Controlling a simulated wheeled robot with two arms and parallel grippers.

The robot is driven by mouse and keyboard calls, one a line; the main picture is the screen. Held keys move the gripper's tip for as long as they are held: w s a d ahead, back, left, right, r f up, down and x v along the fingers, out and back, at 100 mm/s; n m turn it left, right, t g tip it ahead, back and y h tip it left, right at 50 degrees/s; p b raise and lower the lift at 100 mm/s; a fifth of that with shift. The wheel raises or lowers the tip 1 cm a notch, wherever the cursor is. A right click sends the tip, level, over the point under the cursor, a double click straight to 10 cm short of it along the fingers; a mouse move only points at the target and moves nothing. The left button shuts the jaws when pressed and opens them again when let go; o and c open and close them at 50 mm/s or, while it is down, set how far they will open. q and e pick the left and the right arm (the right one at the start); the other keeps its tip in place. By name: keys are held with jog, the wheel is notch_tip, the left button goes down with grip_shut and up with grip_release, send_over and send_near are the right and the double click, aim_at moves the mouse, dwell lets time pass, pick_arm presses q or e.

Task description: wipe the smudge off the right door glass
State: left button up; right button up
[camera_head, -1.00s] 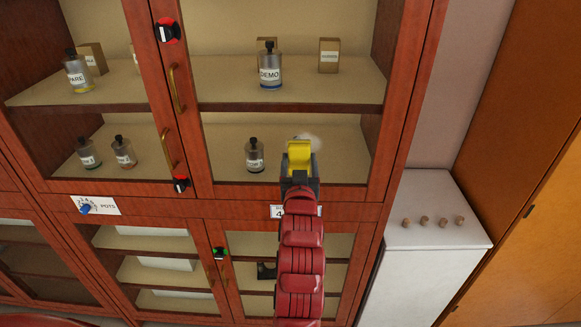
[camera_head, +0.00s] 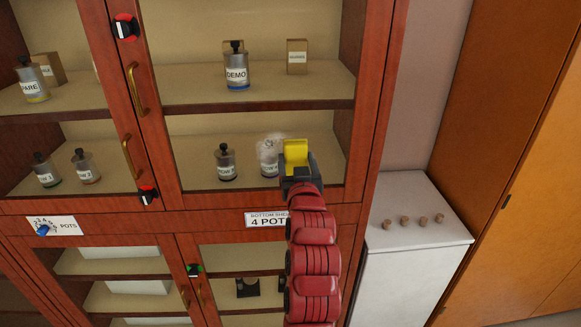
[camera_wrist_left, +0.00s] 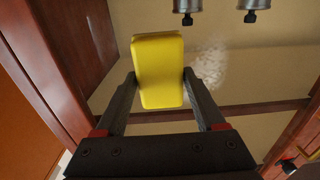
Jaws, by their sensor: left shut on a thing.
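The right door glass (camera_head: 200,135) of the upper cabinet is closed in its red-brown frame. A whitish, cloudy smudge (camera_head: 268,150) is on its lower part, in front of a bottle on the bottom shelf. My left gripper (camera_head: 298,170) is shut on a yellow sponge (camera_head: 295,152). The sponge is just right of the smudge in the head view and covers part of its right edge. In the left wrist view the sponge (camera_wrist_left: 158,70) sits between the fingers, and the smudge (camera_wrist_left: 208,65) is beside it on the right. I cannot tell whether the sponge touches the glass. My right gripper is not in view.
The door has a brass handle (camera_head: 135,88) at its left edge. Bottles and boxes stand on shelves behind the glass. A label (camera_head: 266,219) is below the door. A white cabinet (camera_head: 415,230) with several small knobs stands at the right.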

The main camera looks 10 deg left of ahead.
aim_at(262, 148)
pick_arm(q)
jog(key=shift+s+a, duration=0.1)
jog(key=shift+a, duration=0.2)
jog(key=shift+s+a+r+p, duration=0.1)
jog(key=shift+s+a+p, duration=0.25)
jog(key=shift+a, duration=0.85)
jog(key=shift+s+a+f+p, duration=0.1)
jog(key=shift+s+a+p, duration=0.15)
jog(key=shift+a, duration=1)
jog(key=shift+s+a+r+p, duration=0.1)
jog(key=shift+s+a+p, duration=0.25)
jog(key=shift+a, duration=0.85)
jog(key=shift+s+a+r, duration=0.1)
jog(key=shift+s+r, duration=0.05)
jog(key=shift+r, duration=0.6)
jog(key=shift+d+f+b, duration=0.15)
jog(key=shift+d+b, duration=0.15)
jog(key=shift+w+d+b, duration=0.3)
jog(key=shift+d+b, duration=0.2)
jog(key=shift+d, duration=0.4)
jog(key=shift+w+d+b, duration=0.3)
jog(key=shift+d+b, duration=0.2)
jog(key=shift+d, duration=0.4)
